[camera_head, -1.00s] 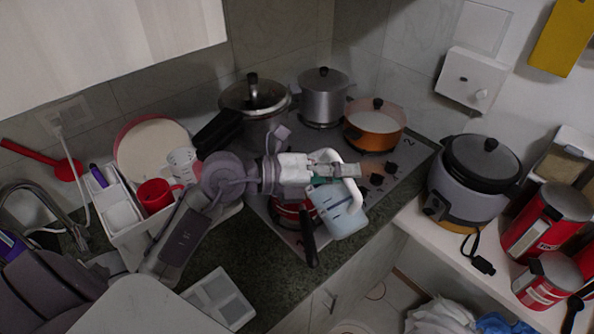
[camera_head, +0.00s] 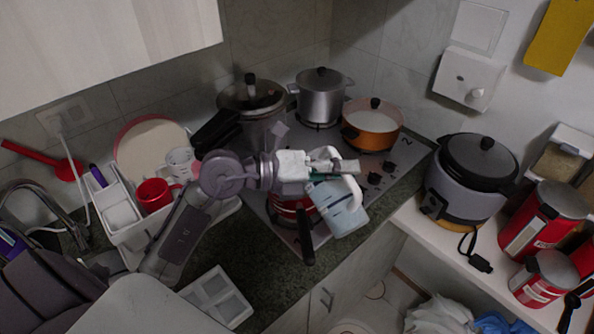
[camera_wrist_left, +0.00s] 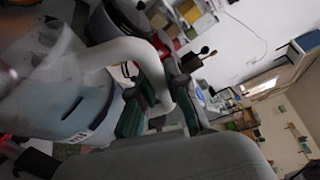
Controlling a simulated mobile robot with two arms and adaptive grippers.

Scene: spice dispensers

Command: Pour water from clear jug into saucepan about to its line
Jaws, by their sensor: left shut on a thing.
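The clear jug (camera_head: 338,208) is pale blue and see-through, with a white handle. My left gripper (camera_head: 330,168) is shut on that handle and holds the jug tilted over the front of the hob. In the left wrist view, the gripper's green-padded fingers (camera_wrist_left: 160,108) sit on either side of the white handle, with the jug body (camera_wrist_left: 62,92) at left. A red saucepan (camera_head: 283,214) with a black handle is on the hob beside and partly below the jug. My arm and the jug hide much of it; its line and water level cannot be made out. My right gripper is not in view.
An orange pot (camera_head: 371,128), a silver pot (camera_head: 320,100) and a larger lidded pot (camera_head: 250,97) stand at the back of the hob. A rice cooker (camera_head: 468,180) and red tins (camera_head: 540,222) are on the right counter. A white rack (camera_head: 130,232) with cups is at left.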

